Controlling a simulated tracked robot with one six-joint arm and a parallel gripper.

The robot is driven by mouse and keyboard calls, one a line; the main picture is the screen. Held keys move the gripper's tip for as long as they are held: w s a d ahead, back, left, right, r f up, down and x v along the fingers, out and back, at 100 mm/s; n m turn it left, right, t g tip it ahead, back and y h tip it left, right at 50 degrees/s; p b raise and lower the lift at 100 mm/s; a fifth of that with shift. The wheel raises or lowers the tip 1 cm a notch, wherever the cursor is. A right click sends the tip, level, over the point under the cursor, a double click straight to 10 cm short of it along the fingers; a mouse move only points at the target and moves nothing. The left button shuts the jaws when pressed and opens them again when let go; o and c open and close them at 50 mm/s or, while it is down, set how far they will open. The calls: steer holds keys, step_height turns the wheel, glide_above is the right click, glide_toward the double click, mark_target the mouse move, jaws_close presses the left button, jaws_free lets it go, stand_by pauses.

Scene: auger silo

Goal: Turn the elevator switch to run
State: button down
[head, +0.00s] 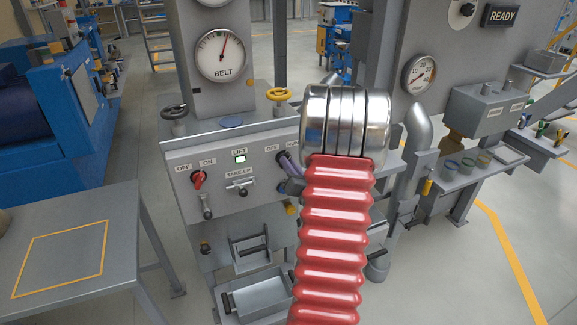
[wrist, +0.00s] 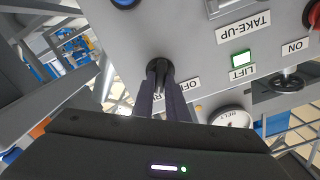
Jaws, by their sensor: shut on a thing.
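The grey control panel (head: 222,165) faces me. The OFF/RUN switch is a dark knob (wrist: 158,66) at its right part, marked OFF and, partly covered, RUN. My gripper (head: 284,160) reaches it from the front right; in the wrist view my gripper (wrist: 158,84) has its two dark fingers closed on the knob, one on each side. The fingers and my red arm hide most of the knob in the head view, so I cannot tell exactly where it points. The LIFT lamp (head: 240,155) glows pale green; it also shows in the wrist view (wrist: 240,58).
A red OFF/ON knob (head: 198,178) and a TAKE-UP lever (head: 240,186) sit left of the switch. Yellow (head: 278,94) and black (head: 174,112) handwheels stand above the panel. The BELT gauge (head: 221,55) is higher. A grey table (head: 125,215) stands at left.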

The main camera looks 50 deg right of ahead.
steer(key=shift+a+f, duration=0.1)
steer(key=shift+f, duration=0.05)
steer(key=c, duration=1.8)
jaws_free()
steer(key=shift+o, duration=0.2)
steer(key=shift+s, duration=0.15)
